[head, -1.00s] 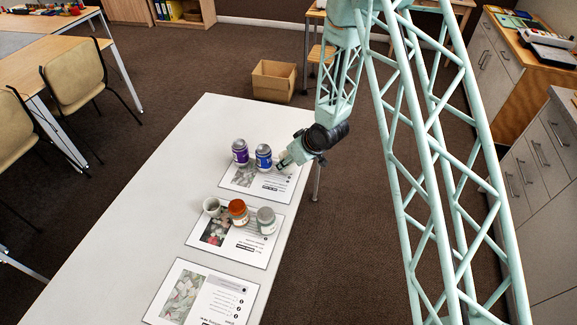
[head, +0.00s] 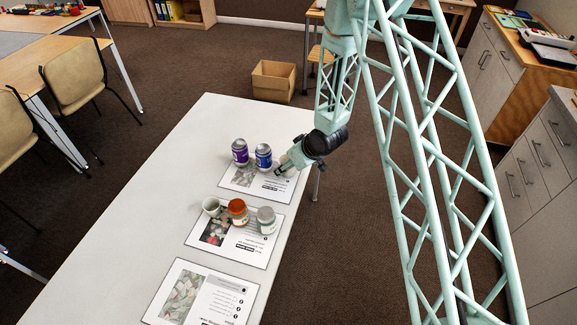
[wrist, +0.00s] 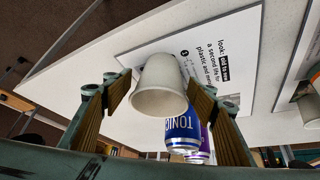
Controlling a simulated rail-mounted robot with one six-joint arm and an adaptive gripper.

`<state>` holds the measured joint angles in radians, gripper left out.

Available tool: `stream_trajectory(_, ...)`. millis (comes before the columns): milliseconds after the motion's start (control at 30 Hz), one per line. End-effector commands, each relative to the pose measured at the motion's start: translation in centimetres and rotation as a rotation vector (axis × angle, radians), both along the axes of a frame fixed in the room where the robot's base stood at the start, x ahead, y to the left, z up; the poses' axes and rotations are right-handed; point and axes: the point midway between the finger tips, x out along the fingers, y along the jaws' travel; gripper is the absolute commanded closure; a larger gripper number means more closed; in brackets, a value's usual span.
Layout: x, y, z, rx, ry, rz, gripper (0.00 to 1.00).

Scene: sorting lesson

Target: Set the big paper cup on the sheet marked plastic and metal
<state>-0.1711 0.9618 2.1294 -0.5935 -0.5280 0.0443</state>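The big paper cup (wrist: 158,88), plain off-white, stands upright on the sheet marked plastic and metal (wrist: 241,82); its wide mouth faces me in the wrist view. In the head view that sheet (head: 255,190) is the farthest of three on the white table, and my gripper largely hides the cup. My gripper (wrist: 160,92) has its two brown-padded fingers on either side of the cup, with small gaps showing, so it looks open around it. My gripper (head: 284,168) is low over the sheet's right part.
A blue tonic can (head: 263,157) and a purple can (head: 240,152) stand on the same sheet, close left of my gripper. The nearest sheet (head: 233,312) is clear.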

Motion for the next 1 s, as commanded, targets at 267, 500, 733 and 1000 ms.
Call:
stream_trajectory(267, 0.0, 0.0, 0.0, 0.000, 0.000, 0.000, 0.47)
stream_trajectory(500, 0.0, 0.0, 0.4, 0.000, 0.000, 0.000, 0.47)
stream_trajectory(733, -0.6, -0.6, 1.8, -0.001, -0.001, -0.001, 0.47)
stream_trajectory(1000, -1.8, -1.7, 4.2, -0.001, -0.001, -0.001, 0.47)
